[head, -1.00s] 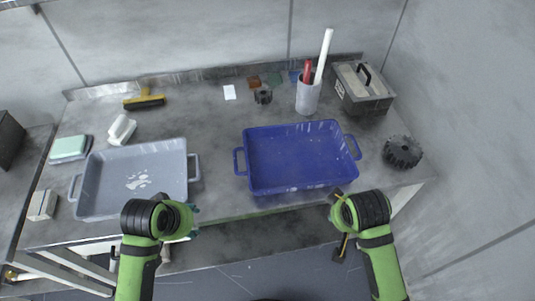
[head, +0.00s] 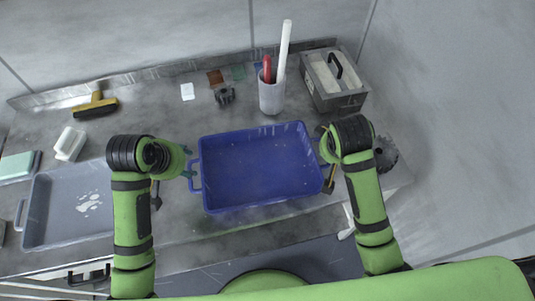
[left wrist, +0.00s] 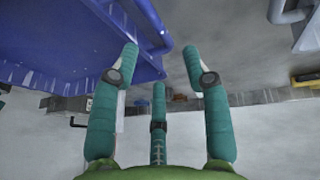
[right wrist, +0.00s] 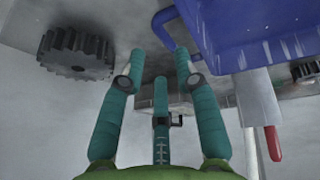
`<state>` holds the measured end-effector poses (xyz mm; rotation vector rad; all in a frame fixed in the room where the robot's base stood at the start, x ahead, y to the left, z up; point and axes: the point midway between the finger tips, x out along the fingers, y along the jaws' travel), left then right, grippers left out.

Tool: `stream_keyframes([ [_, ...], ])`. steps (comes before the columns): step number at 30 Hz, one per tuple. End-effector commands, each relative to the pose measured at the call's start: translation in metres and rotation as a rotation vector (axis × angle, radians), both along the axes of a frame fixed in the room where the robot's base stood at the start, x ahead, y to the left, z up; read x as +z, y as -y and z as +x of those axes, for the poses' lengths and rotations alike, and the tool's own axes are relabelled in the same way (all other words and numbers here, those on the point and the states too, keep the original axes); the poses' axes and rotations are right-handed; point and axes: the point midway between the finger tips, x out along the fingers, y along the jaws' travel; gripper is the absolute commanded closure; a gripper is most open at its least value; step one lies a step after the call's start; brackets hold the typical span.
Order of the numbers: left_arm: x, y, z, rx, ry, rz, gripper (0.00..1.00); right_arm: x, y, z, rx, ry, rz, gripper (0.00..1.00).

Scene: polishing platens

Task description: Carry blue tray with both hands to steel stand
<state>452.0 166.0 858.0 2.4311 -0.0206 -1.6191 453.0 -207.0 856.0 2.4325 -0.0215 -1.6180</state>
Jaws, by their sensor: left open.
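The blue tray (head: 262,170) sits empty on the grey bench, a loop handle at each short end. My left gripper (head: 189,163) is at the tray's left handle (head: 195,176); in the left wrist view its spread fingers (left wrist: 160,52) have the handle bar (left wrist: 152,25) near their tips. My right gripper (head: 326,165) is at the tray's right end; in the right wrist view its fingers (right wrist: 160,57) are apart, with the handle (right wrist: 163,22) near the tips. I cannot tell whether either touches its handle. I cannot make out a steel stand.
A grey tray (head: 35,232) lies left, partly behind my left arm. Behind the blue tray stand a cup (head: 272,97) with rods, a dark gear (head: 224,96) and a lidded box (head: 335,98). A large gear (head: 386,153) is close beside my right gripper.

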Motion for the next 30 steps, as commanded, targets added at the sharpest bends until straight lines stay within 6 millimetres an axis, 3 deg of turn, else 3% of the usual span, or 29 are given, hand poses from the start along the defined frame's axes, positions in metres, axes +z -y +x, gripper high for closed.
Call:
stream_keyframes([
  [10, -0.004, 0.000, 0.001, 0.000, -0.001, 0.000, 0.53, -0.005, 0.000, 0.001, 0.001, -0.003, 0.000, 0.68],
  [21, -0.050, 0.007, 0.021, 0.000, -0.003, 0.001, 0.53, -0.050, 0.007, 0.021, -0.001, -0.004, 0.000, 0.68],
  [30, -0.064, 0.009, 0.028, -0.001, 0.001, 0.001, 0.53, -0.065, 0.009, 0.028, 0.000, 0.000, 0.000, 0.68],
])
